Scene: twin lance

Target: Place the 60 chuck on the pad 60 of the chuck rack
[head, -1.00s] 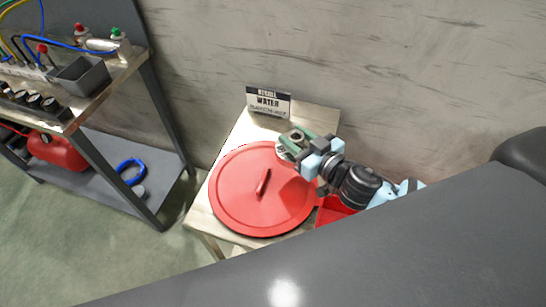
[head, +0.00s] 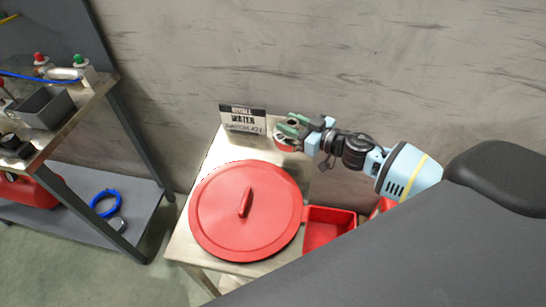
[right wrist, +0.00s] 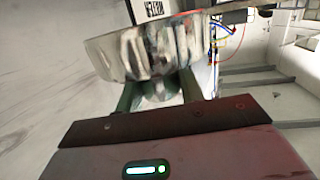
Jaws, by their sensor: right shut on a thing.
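My right gripper (head: 291,129), with green fingers, is shut on a chuck (head: 286,144) at the back of the small metal table, beside the water sign. In the right wrist view the chuck (right wrist: 145,48) is a grey, metallic, ridged round piece between the green fingers (right wrist: 160,92). It is blurred and I cannot read a number on it. It looks held in the air, but its height above the table is unclear. I cannot make out the chuck rack or pad 60 in either view. My left gripper is not in view.
A small metal table (head: 188,243) bears a big round red lid (head: 270,215), with a red tray (head: 328,228) to its right. A water sign (head: 243,119) stands at the back. A grey shelf unit (head: 122,150) stands left. The wall is close behind.

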